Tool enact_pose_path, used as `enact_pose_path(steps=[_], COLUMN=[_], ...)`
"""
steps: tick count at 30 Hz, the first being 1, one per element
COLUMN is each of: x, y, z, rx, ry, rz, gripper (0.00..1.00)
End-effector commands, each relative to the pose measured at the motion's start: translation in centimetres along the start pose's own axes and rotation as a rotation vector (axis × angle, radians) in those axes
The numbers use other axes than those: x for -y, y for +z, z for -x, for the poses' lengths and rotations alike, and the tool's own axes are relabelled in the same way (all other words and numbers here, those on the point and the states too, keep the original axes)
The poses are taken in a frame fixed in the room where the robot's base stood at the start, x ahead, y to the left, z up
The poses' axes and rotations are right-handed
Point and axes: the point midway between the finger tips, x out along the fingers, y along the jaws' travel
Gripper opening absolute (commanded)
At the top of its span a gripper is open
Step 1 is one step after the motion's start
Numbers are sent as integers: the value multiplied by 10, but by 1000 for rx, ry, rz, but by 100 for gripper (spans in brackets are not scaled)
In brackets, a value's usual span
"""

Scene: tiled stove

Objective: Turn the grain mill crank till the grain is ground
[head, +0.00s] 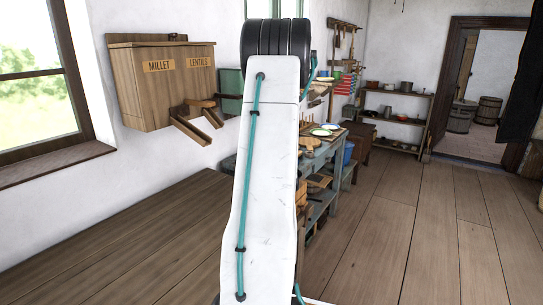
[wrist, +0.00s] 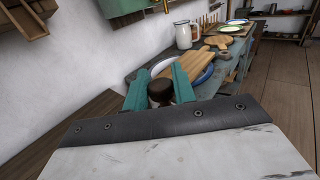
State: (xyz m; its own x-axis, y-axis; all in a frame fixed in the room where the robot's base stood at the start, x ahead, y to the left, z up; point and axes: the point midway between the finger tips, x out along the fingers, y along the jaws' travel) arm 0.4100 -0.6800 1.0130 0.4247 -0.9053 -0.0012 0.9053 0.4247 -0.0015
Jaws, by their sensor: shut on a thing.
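My gripper (wrist: 160,84) shows in the wrist view, its two teal fingers closed around a dark brown round knob (wrist: 160,93). The knob looks like the crank's handle; the crank arm below it is hidden by my gripper's body. I cannot make out the mill's body or any grain in either view. In the head view my own white arm stands in the middle and hides my gripper and the knob.
A wooden box (head: 160,85) marked MILLET and LENTILS hangs on the left wall, with chutes below. A blue-grey workbench (head: 318,165) holds plates and boards; a white jug (wrist: 183,34) stands on it in the wrist view. The plank floor (head: 430,220) at right is clear.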

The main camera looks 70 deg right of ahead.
Motion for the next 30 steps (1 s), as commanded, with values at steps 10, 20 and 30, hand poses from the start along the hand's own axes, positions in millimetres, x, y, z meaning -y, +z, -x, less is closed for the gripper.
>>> enact_pose_path(steps=[10,20,30], x=[-2,-2,0], y=[-1,0,-1], z=[1,26,75], rx=[-2,-2,-2], ry=[0,0,-1], rz=[-1,-1,-1], gripper=[46,46,46])
